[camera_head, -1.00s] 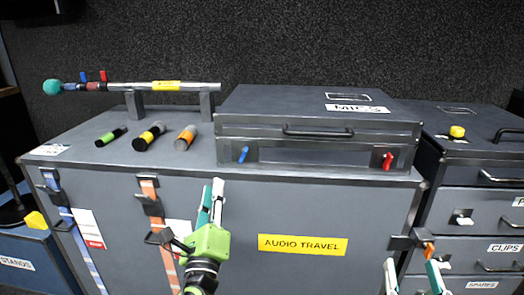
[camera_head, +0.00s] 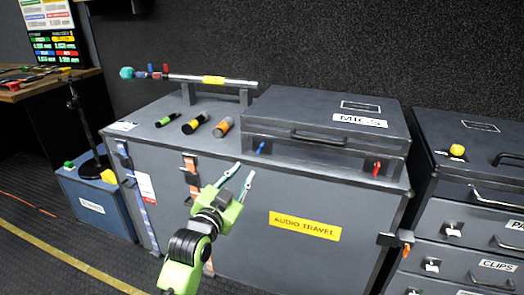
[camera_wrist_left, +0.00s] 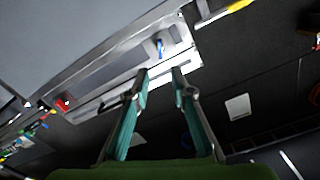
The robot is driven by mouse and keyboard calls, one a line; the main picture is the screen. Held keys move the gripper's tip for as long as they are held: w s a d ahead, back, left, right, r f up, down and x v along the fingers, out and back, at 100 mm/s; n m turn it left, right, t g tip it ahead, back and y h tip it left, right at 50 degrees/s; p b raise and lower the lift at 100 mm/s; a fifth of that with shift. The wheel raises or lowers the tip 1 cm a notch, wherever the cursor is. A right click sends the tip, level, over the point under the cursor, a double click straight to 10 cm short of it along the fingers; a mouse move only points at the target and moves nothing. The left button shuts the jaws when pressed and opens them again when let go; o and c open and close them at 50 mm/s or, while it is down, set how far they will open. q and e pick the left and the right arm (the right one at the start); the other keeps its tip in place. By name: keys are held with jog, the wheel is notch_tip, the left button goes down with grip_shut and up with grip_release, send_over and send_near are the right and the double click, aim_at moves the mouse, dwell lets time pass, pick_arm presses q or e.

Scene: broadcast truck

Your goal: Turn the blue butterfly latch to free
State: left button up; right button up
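The blue butterfly latch (camera_head: 261,148) sits at the left end of the front of the grey MICS case (camera_head: 330,115). It also shows in the left wrist view (camera_wrist_left: 160,46), beyond my fingertips. A red latch (camera_head: 376,168) is at the right end of the same front. My left gripper (camera_head: 241,172) is open and empty, its teal fingers in front of the large case, below and a little left of the blue latch, apart from it. In the left wrist view the open fingers (camera_wrist_left: 161,72) point towards the latch. My right gripper is not in view.
The MICS case stands on the AUDIO TRAVEL case (camera_head: 305,226). Several microphones (camera_head: 194,123) and a pole (camera_head: 213,80) on supports are left of it. A drawer cabinet (camera_head: 470,215) stands right. Open floor lies at the lower left.

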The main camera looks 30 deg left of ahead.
aim_at(258, 151)
pick_arm(q)
jog(key=b+x, duration=0.1)
jog(key=x, duration=1.1)
jog(key=shift+w+a+f+b, duration=0.15)
jog(key=shift+b, duration=0.2)
jog(key=shift+w+a, duration=0.1)
jog(key=shift+w, duration=0.4)
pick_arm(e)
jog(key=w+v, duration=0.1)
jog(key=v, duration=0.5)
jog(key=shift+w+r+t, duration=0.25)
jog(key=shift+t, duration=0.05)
pick_arm(q)
grip_shut()
